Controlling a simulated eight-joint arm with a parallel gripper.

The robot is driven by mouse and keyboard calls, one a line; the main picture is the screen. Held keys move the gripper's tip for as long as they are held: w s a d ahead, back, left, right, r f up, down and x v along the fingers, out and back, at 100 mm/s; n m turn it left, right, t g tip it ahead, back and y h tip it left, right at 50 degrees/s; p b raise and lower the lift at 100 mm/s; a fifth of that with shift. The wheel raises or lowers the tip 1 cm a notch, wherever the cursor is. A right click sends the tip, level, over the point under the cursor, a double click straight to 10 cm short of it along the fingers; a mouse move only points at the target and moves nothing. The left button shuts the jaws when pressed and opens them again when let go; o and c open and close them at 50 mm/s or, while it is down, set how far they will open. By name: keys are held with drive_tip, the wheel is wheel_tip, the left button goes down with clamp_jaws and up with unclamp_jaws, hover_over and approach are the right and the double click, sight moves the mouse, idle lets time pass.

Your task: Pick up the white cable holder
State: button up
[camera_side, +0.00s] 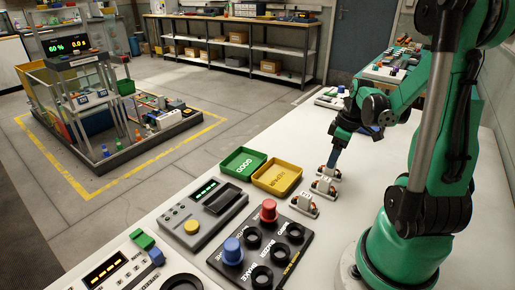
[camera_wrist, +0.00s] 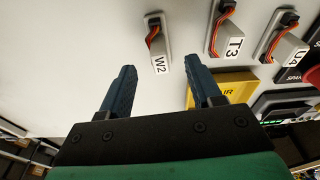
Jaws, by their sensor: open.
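Three small pale holders with orange-brown and black cables stand in a row on the white bench. In the wrist view they carry white labels: W2 (camera_wrist: 157,42), T3 (camera_wrist: 224,30) and U4 (camera_wrist: 283,40). Which one is the white cable holder I cannot tell. My gripper (camera_wrist: 168,74) is open and empty, its two blue fingers apart, with W2 just beyond the gap between the fingertips. In the side view my gripper (camera_side: 332,163) points down at the farthest holder (camera_side: 329,172); whether it touches is unclear.
A yellow tray (camera_side: 277,190) and a green GOOD tray (camera_side: 228,174) lie left of the holders. A black panel with red and blue knobs (camera_side: 290,219) and a grey tester (camera_side: 182,222) stand nearer the camera.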

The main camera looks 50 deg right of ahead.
drive_tip(key=shift+w+f, duration=0.15)
drive_tip(key=shift+f, duration=0.7)
drive_tip(key=shift+w+f, duration=0.1)
drive_tip(key=shift+f, duration=0.75)
clamp_jaws()
